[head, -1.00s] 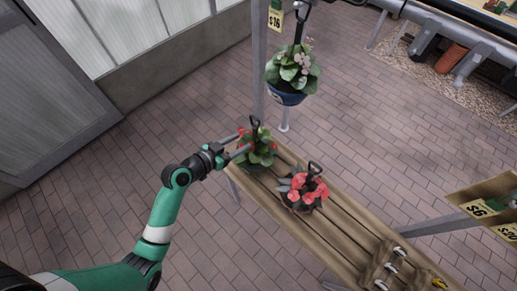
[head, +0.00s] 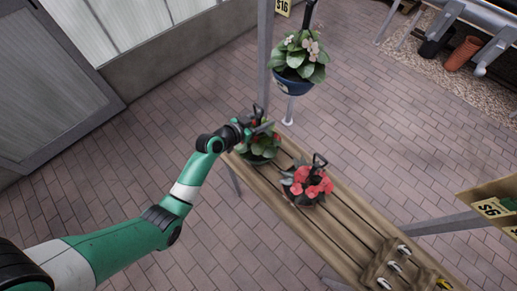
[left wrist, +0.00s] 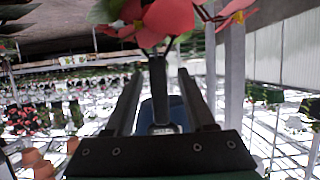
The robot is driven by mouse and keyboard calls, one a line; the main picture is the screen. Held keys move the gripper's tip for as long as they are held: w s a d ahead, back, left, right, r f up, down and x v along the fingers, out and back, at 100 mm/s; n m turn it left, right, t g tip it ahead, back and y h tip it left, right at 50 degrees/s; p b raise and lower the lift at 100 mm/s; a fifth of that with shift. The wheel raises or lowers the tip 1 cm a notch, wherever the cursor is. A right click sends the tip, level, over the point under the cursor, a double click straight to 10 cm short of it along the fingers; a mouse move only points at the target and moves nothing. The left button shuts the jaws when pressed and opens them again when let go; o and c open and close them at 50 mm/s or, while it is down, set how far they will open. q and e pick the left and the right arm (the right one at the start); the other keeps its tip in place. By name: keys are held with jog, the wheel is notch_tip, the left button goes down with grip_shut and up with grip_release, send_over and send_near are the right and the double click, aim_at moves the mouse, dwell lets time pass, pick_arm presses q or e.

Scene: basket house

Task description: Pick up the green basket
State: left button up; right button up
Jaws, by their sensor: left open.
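The red-flowered plant at the far end of the wooden bench sits in a dark basket (head: 258,157) that looks green, though leaves and my gripper hide much of it. A dark hanger hook (head: 259,111) rises above it. My left gripper (head: 262,127) is at the plant, just below the hook's top. In the left wrist view the jaws (left wrist: 160,76) are open, with a dark upright bar (left wrist: 158,92) showing between them, apparently the hanger's stem. Red petals (left wrist: 165,18) fill the top of that view. Whether the fingers touch the stem cannot be told. My right gripper is out of view.
A pink-flowered plant (head: 307,184) with its own hook stands close by on the bench (head: 345,232). A blue hanging basket (head: 294,86) is behind, beside a grey post (head: 264,60). Small tools (head: 398,262) lie at the bench's near end. Price signs (head: 492,208) are at right.

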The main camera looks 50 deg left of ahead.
pick_arm(q)
jog(key=shift+w+f, duration=0.2)
jog(key=shift+w, duration=0.25)
grip_shut()
dwell(1.0)
jog(key=shift+r, duration=0.15)
